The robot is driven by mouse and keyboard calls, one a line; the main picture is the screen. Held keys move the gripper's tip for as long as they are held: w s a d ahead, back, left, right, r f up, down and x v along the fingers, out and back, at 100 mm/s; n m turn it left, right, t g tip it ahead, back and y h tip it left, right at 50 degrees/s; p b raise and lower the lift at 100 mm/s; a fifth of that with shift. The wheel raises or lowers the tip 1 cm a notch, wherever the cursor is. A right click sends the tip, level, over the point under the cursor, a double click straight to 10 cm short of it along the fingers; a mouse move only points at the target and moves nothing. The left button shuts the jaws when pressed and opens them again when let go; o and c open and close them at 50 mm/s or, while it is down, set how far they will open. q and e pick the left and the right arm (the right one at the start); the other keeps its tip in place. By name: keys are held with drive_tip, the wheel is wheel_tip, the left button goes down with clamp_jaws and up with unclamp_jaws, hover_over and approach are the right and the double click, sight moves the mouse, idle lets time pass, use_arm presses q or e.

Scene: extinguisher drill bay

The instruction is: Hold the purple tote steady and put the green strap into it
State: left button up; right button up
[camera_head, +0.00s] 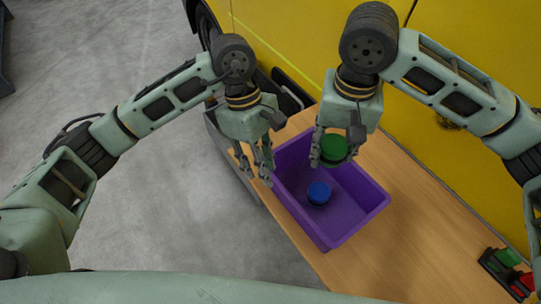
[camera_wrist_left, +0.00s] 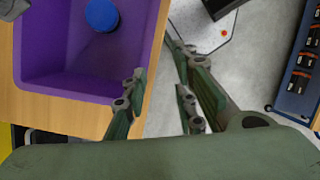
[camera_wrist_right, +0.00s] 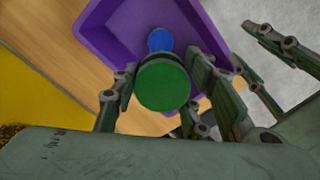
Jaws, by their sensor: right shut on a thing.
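The purple tote (camera_head: 365,214) stands on a wooden bench with its open top up. The green strap (camera_head: 334,149), a round green roll, is held by my right gripper (camera_head: 331,163) above the tote's far end. In the right wrist view the green strap (camera_wrist_right: 163,86) sits between the fingers, with the tote (camera_wrist_right: 98,32) beyond it. My left gripper (camera_head: 257,177) is open at the tote's left wall. In the left wrist view one finger overlaps the tote's wall (camera_wrist_left: 152,45) and the other is over the floor; I cannot tell whether they touch it.
A blue roll (camera_head: 319,192) lies inside the tote. A black holder with green and red items (camera_head: 508,270) sits at the bench's right end. The bench (camera_head: 415,232) is clear between them. A yellow vehicle side (camera_head: 440,150) borders the bench's far side.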

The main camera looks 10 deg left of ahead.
sight(273, 192)
use_arm(q)
drive_tip(key=f+m+t, duration=0.1)
drive_tip(key=f, duration=0.2)
drive_tip(key=w+d+f+m+t+y, duration=0.1)
drive_tip(key=f, duration=0.3)
drive_tip(key=w+d+f+m+t+y, duration=0.1)
drive_tip(key=f, duration=0.3)
drive_tip(key=shift+f+m, duration=0.2)
drive_tip(key=shift+m, duration=0.1)
clamp_jaws()
idle(0.5)
